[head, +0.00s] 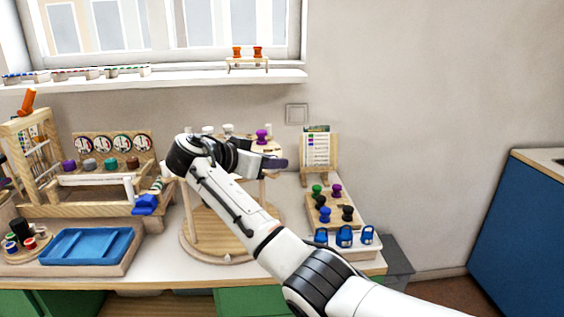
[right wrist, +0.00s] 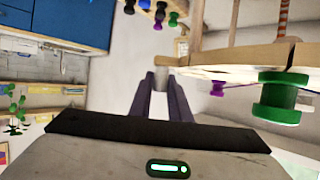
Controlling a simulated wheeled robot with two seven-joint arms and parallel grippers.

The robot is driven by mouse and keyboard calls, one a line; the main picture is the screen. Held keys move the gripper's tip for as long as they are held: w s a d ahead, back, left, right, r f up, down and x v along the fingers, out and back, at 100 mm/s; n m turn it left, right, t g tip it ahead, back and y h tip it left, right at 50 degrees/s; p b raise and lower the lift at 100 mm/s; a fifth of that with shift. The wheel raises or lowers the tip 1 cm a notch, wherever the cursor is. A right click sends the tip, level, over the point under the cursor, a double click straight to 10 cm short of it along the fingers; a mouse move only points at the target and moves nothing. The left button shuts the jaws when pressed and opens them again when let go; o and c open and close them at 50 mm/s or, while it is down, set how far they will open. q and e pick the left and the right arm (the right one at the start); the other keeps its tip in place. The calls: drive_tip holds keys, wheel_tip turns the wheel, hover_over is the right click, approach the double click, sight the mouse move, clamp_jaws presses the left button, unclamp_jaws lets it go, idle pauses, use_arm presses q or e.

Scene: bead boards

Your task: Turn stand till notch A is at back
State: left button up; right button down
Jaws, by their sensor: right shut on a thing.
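The stand is a two-level round wooden one. Its lower disc (head: 215,245) rests on the table, and its upper disc shows partly behind my arm in the head view and at close range in the right wrist view (right wrist: 235,58). A purple spool (head: 262,135) and pale pegs stand on top; a green spool (right wrist: 280,95) shows in the right wrist view. My right gripper (head: 279,163) is at the upper disc's rim, shut on a small pale peg (right wrist: 160,71) there. I cannot read any notch letter. My left gripper is not in view.
A wooden board with several coloured spools (head: 318,217) and blue weights (head: 345,238) stand right of the stand. A blue tray (head: 88,246) and a blue block (head: 146,204) lie left. A card holder (head: 319,155) stands behind right. My right arm crosses the stand's front.

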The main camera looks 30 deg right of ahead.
drive_tip(key=shift+f, duration=0.15)
drive_tip(key=c, duration=1.7)
unclamp_jaws()
drive_tip(key=shift+o, duration=0.2)
drive_tip(key=b+v, duration=0.1)
drive_tip(key=v, duration=0.9)
drive_tip(key=shift+r+b, duration=0.2)
drive_tip(key=shift+b, duration=0.15)
drive_tip(key=shift+a, duration=0.1)
